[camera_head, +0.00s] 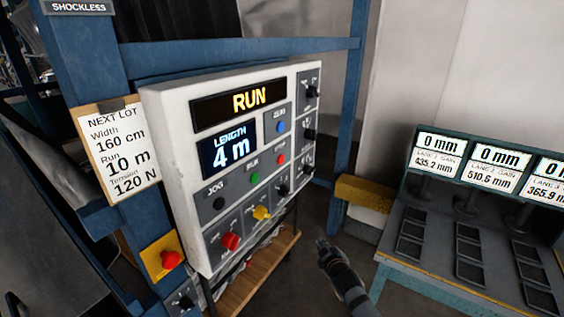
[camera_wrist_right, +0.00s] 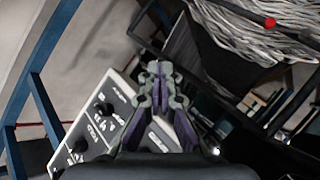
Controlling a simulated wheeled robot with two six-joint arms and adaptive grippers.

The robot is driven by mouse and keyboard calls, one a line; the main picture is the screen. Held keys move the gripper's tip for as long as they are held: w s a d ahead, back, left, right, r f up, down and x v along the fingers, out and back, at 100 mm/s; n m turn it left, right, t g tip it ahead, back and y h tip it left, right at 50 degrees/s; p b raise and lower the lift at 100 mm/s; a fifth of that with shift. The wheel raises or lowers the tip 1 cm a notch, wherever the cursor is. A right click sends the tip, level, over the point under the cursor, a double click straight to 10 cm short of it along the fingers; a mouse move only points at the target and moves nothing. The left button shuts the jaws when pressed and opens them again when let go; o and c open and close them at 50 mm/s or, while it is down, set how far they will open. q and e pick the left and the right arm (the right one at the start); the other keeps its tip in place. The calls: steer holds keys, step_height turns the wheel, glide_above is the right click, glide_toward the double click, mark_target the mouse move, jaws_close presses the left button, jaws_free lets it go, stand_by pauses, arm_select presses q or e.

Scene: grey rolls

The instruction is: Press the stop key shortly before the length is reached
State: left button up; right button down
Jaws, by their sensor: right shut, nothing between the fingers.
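The white control panel (camera_head: 163,128) stands left of centre in the head view. Its top display (camera_head: 249,99) reads RUN, and the length display (camera_head: 229,149) reads 4 m. A row of keys below has a dark jog key (camera_head: 219,203), a green run key (camera_head: 255,178) and a red key (camera_head: 281,159), seemingly the stop key. My left gripper is out of view.
A blue zero key (camera_head: 281,127) sits above the red key. Red and yellow levers (camera_head: 229,241) and black knobs line the panel. A red mushroom button (camera_head: 170,259) sits on a yellow plate below. A lane-gain console (camera_head: 452,244) stands right. Blue frame posts (camera_head: 350,100) flank the panel.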

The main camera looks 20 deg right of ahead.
mark_target(281, 159)
steer(key=a+r+n+t+p, duration=0.1)
steer(key=r+t, duration=0.4)
steer(key=r, duration=2.3)
steer(key=shift+w+a+r+n+p, duration=0.25)
steer(key=shift+a+r+n+p, duration=0.15)
steer(key=shift+a+n, duration=0.5)
steer(key=shift+w+a+f, duration=0.1)
steer(key=shift+a, duration=0.1)
steer(key=w+a, duration=0.5)
steer(key=w, duration=0.1)
steer(key=shift+w+a, duration=0.2)
steer(key=shift+w, duration=0.2)
steer(key=shift+w+a, duration=0.25)
steer(key=shift+w, duration=0.1)
